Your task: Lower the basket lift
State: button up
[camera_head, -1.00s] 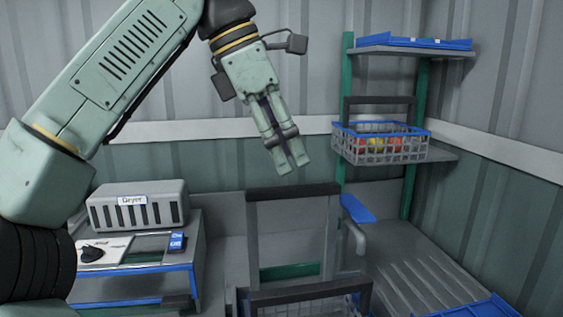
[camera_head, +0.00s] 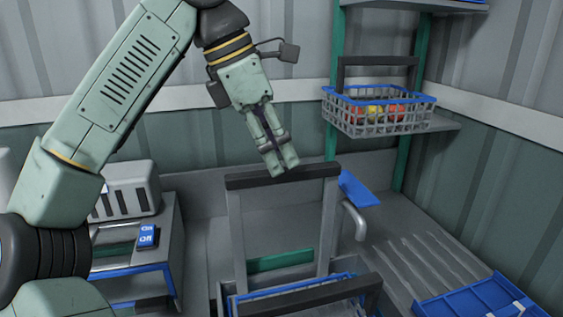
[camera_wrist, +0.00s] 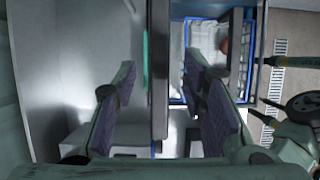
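The basket lift stands at the bottom centre of the head view as an upright grey frame (camera_head: 329,230) with a dark bar (camera_head: 240,182) across its top. A blue-rimmed basket (camera_head: 240,300) with a dark handle (camera_head: 318,296) sits low in front of it, partly cut off by the picture's edge. My gripper (camera_head: 284,168) points down at the top bar, its tips at or just above it; I cannot tell if they touch. In the wrist view its purple-padded fingers (camera_wrist: 160,112) are apart, with a grey bar running between them. A blue-rimmed basket also shows there (camera_wrist: 185,24).
A rack at the back right holds a grey basket (camera_head: 375,119) of red and yellow tomatoes. A blue plate (camera_head: 357,188) and a bent grey handle (camera_head: 355,221) are right of the frame. A blue tray (camera_head: 480,300) lies front right; a grey box (camera_head: 130,188) is left.

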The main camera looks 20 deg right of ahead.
jog(key=shift+x, duration=1.5)
grip_shut()
